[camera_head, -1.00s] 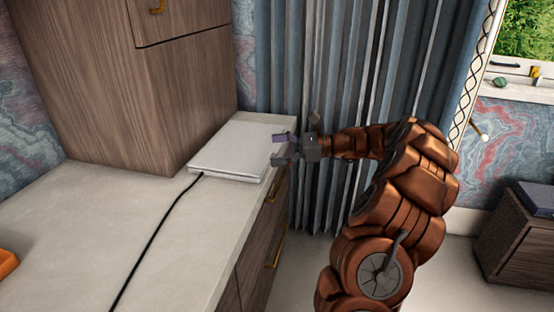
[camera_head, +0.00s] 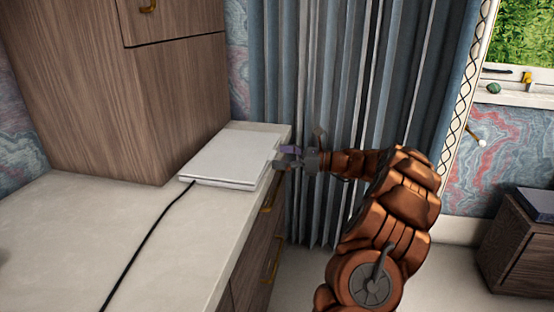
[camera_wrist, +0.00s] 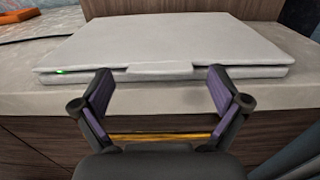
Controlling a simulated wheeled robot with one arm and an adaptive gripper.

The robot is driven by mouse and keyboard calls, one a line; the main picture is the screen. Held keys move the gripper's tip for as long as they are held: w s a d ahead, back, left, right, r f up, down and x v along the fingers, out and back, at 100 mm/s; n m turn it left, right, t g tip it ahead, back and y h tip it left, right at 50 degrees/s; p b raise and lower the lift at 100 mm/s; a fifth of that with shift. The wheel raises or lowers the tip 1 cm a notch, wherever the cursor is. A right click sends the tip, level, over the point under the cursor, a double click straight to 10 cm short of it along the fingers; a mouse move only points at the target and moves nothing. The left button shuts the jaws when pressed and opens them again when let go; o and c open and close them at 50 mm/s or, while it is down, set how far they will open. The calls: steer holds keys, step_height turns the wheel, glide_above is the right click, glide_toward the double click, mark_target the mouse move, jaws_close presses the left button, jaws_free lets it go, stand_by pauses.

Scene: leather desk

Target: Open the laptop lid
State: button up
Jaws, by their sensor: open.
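The laptop (camera_head: 226,157) is a flat light-grey slab lying shut on the pale counter, near its right edge. In the wrist view the closed laptop (camera_wrist: 180,42) shows its front edge towards me, with a notch-like tab at the middle and a small green light at the left. My gripper (camera_head: 284,157) is at the laptop's right edge in the head view. In the wrist view my gripper (camera_wrist: 158,92) is open, its two purple-padded fingers apart on either side of the tab and just before the front edge. Contact cannot be told.
A black cable (camera_head: 146,243) runs from the laptop across the counter (camera_head: 75,235). A tall wooden cabinet (camera_head: 130,95) stands behind and left of the laptop. Drawers with gold handles (camera_head: 271,258) lie below the counter edge. Grey-blue curtains (camera_head: 340,70) hang behind my arm.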

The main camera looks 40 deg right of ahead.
steer(key=shift+w+a, duration=0.25)
steer(key=shift+w, duration=0.1)
steer(key=c, duration=1.7)
